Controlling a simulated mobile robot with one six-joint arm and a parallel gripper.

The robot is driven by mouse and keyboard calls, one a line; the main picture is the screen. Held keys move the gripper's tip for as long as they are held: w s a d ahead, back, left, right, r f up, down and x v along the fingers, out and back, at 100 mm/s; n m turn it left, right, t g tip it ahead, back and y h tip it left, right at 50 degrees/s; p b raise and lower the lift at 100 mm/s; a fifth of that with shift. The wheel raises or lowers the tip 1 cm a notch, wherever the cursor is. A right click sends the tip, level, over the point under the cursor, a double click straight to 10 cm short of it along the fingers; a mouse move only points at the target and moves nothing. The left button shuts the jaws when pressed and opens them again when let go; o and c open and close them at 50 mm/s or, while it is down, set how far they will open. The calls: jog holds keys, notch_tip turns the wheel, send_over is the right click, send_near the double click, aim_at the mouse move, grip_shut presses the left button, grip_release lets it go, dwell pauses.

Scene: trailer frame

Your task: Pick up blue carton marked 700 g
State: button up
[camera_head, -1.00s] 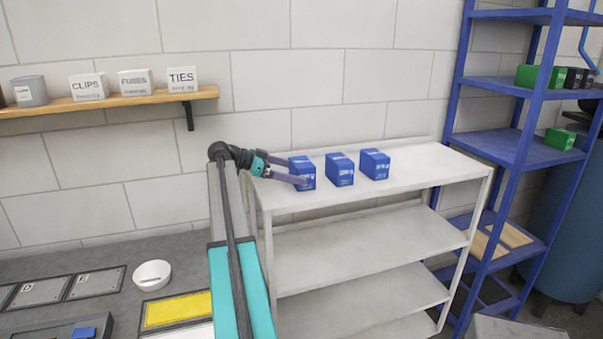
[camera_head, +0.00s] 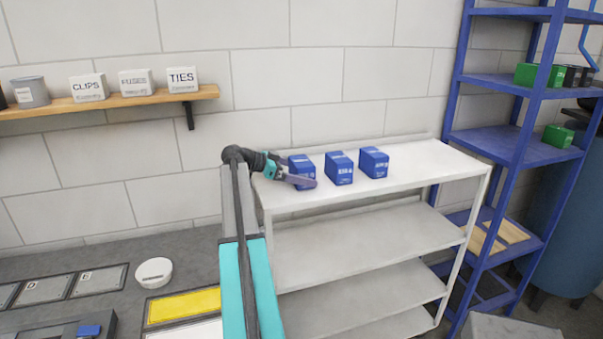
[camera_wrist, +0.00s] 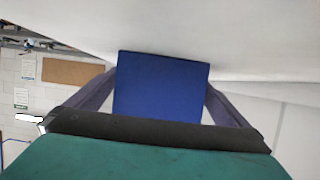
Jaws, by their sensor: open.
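Three blue cartons with white labels stand in a row on the top shelf of a white rack: a left one (camera_head: 302,165), a middle one (camera_head: 339,168) and a right one (camera_head: 374,163). The label print is too small to read surely, so I cannot tell which is marked 700 g. My gripper (camera_head: 301,172) is open at the left carton, with the near finger across its lower front side. In the wrist view, the blue carton (camera_wrist: 161,88) stands between my two fingers. I cannot tell whether they touch it. The far finger is mostly hidden in the head view.
The white rack's top shelf (camera_head: 425,165) is clear to the right of the cartons. The middle carton stands close to the near finger. A wall shelf (camera_head: 110,102) with small boxes is at left. A blue rack (camera_head: 515,147) stands at right.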

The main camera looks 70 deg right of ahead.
aim_at(294, 161)
jog(key=shift+r, duration=0.1)
jog(key=c, duration=1.5)
jog(key=shift+r, duration=0.15)
jog(key=shift+c, duration=0.2)
jog(key=shift+d+r+b, duration=0.1)
jog(key=shift+r+b, duration=1.05)
jog(key=shift+r, duration=0.4)
jog(key=a+b, duration=0.1)
jog(key=a, duration=0.3)
jog(key=a+b, duration=0.2)
jog(key=a, duration=0.3)
jog(key=a+r+b, duration=0.1)
jog(key=a, duration=0.4)
jog(key=shift+s+a+r, duration=0.1)
jog(key=shift+s+a, duration=0.1)
jog(key=shift+s, duration=0.2)
jog(key=shift+a+r+b, duration=0.2)
jog(key=shift+a+b, duration=0.25)
jog(key=shift+a, duration=0.4)
